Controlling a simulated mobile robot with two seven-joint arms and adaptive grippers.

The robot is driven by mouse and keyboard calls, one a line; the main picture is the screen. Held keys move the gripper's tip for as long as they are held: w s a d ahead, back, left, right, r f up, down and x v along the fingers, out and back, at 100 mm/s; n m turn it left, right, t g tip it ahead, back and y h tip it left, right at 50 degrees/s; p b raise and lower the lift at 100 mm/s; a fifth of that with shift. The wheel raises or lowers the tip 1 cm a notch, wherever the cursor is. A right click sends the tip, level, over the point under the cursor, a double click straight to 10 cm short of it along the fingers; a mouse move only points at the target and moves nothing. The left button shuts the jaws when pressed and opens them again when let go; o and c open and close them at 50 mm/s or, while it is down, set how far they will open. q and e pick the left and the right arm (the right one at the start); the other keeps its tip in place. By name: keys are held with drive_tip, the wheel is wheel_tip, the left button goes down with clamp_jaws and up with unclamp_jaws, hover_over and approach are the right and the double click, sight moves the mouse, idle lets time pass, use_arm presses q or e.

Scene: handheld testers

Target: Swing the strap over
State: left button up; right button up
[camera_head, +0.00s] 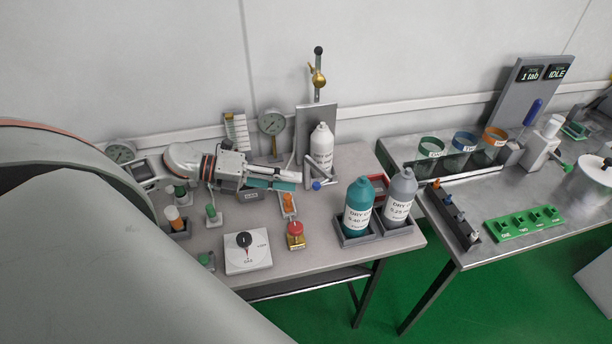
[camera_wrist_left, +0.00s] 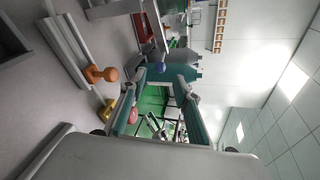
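My left gripper (camera_head: 287,179) reaches in from the left over the near table, its teal fingers just left of the white bottle's stand. In the left wrist view the fingers (camera_wrist_left: 162,88) stand apart with green floor showing between them, so it is open and empty. A white bottle (camera_head: 321,147) stands upright against a grey backplate. A pale bar (camera_head: 308,169) with a blue knob (camera_head: 316,186) is at the bottle's foot, close to the fingertips. The blue knob also shows in the left wrist view (camera_wrist_left: 160,68). I cannot tell clearly which part is the strap. My right gripper is out of view.
A teal bottle (camera_head: 358,204) and a grey bottle (camera_head: 401,191) stand in trays to the right. A gauge (camera_head: 271,123) stands behind. A second table is at right.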

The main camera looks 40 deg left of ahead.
sight(316, 186)
use_arm(q)
drive_tip(key=shift+x, duration=3.9)
drive_tip(key=shift+c, duration=0.4)
clamp_jaws()
